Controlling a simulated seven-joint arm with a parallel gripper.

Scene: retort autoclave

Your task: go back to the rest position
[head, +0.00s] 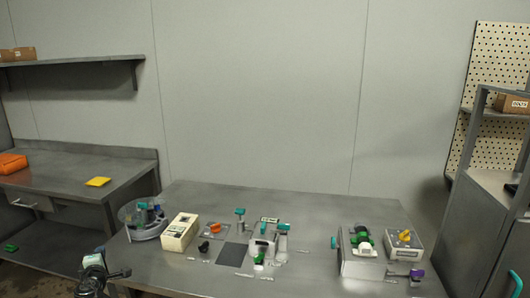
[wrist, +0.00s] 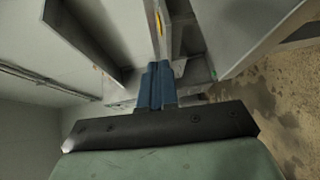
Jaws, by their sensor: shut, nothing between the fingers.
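My gripper (wrist: 158,68) shows in the wrist view with its two blue fingers together and nothing between them. It touches nothing that I can make out. Beyond the fingers are grey panels, a strip of floor and a wall. In the head view, a dark jointed shape at the lower left, beside the table's left edge, looks like part of my arm, but its fingers cannot be made out there.
The grey table (head: 315,208) carries a round clear container (head: 143,222), a cream box (head: 179,232), a grey machine (head: 372,254) and several small parts. A side bench (head: 60,176) stands left and a shelf unit (head: 484,200) right. The table's back strip is clear.

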